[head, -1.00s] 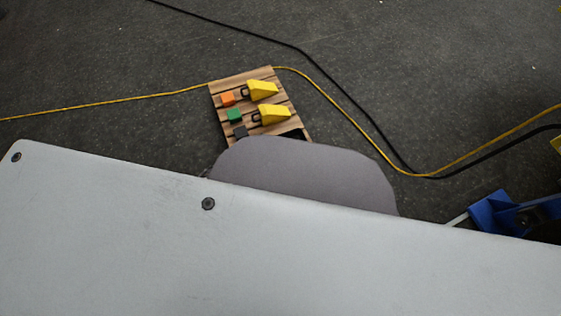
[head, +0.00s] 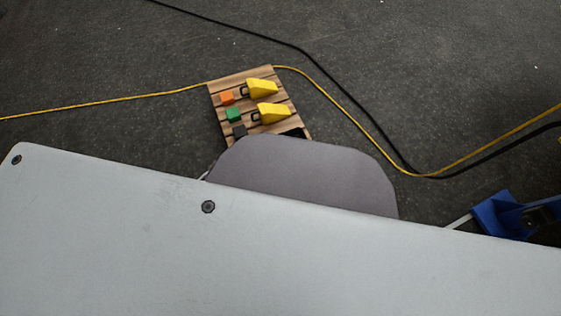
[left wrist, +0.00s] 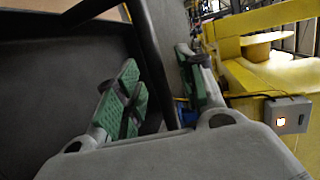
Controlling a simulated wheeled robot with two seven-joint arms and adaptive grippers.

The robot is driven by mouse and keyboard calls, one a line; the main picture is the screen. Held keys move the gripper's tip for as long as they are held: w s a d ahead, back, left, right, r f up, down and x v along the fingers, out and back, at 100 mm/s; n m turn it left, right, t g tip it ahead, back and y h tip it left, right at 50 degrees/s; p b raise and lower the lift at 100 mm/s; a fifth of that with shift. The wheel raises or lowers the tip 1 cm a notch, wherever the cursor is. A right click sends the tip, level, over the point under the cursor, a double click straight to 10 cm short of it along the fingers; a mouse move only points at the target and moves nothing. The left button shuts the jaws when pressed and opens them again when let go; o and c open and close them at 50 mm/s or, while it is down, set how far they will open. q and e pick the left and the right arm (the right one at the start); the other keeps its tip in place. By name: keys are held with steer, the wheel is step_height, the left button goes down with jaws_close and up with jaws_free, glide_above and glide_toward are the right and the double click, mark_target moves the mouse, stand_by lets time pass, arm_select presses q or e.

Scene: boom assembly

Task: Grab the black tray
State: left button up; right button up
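In the left wrist view, a large dark thing with a raised black rim (left wrist: 151,52) fills the left and top; it looks like the black tray, seen very close. My left gripper (left wrist: 165,90) is open, with its green-padded fingers apart. The black rim runs between the two fingers; I cannot tell whether either finger touches it. Neither gripper shows in the head view, and my right gripper is in no view. In the head view no whole black tray can be made out.
In the head view, a wooden pallet (head: 245,80) on the dark floor holds two yellow pieces (head: 262,88) and orange, green and black blocks. Yellow (head: 110,101) and black (head: 330,75) cables cross the floor. In the wrist view, yellow machinery (left wrist: 270,80) stands at the right.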

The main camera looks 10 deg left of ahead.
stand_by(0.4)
arm_select(q)
jaws_close()
steer(key=shift+r, duration=0.1)
